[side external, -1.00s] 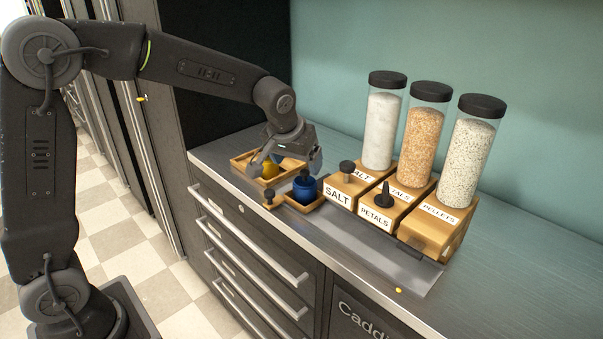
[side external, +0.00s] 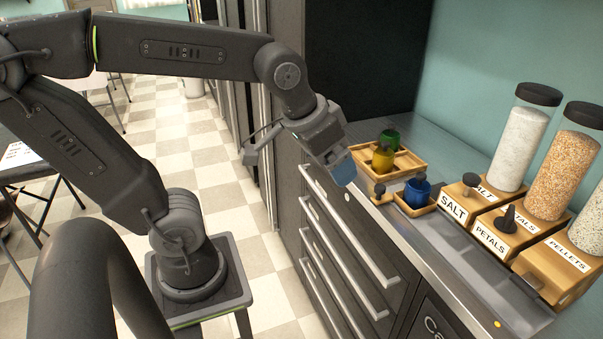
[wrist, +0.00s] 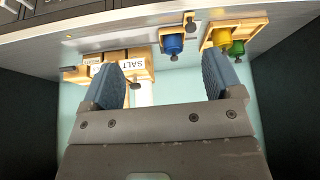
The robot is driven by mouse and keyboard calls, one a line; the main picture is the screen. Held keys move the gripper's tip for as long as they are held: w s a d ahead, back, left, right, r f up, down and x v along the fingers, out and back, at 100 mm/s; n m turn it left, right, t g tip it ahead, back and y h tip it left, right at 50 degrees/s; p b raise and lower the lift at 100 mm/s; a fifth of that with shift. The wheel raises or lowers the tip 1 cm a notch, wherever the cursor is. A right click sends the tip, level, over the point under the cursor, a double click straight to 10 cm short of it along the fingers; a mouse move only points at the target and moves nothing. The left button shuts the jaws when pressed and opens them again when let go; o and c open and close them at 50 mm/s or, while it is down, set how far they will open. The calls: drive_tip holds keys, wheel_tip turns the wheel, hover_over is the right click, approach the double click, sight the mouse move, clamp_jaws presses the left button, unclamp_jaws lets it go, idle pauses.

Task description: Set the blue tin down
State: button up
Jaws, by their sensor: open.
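The blue tin (side external: 417,193) stands upright in a small wooden tray (side external: 432,208) on the counter, with a dark knob on top. It also shows in the wrist view (wrist: 173,44), near the small tray (wrist: 190,24). My gripper (side external: 297,164) is open and empty, off to the left of the tin, in front of the counter's edge. In the wrist view my two blue-grey fingers (wrist: 160,72) are wide apart with nothing between them. The tin is clear of both fingers.
A larger wooden tray (side external: 412,164) behind holds a yellow tin (side external: 383,160) and a green tin (side external: 390,138). Wooden dispensers labelled SALT (side external: 452,208), PETALS and PELLETS stand to the right, with tall filled jars. Drawer handles (side external: 345,235) stick out from the cabinet front.

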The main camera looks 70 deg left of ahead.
drive_tip(key=shift+m, duration=0.4)
drive_tip(key=s, duration=0.1)
drive_tip(key=s+f, duration=0.1)
drive_tip(key=s, duration=0.3)
drive_tip(key=shift+s+d+f, duration=0.1)
drive_tip(key=shift+d+f, duration=0.15)
drive_tip(key=shift+f, duration=0.15)
idle(0.5)
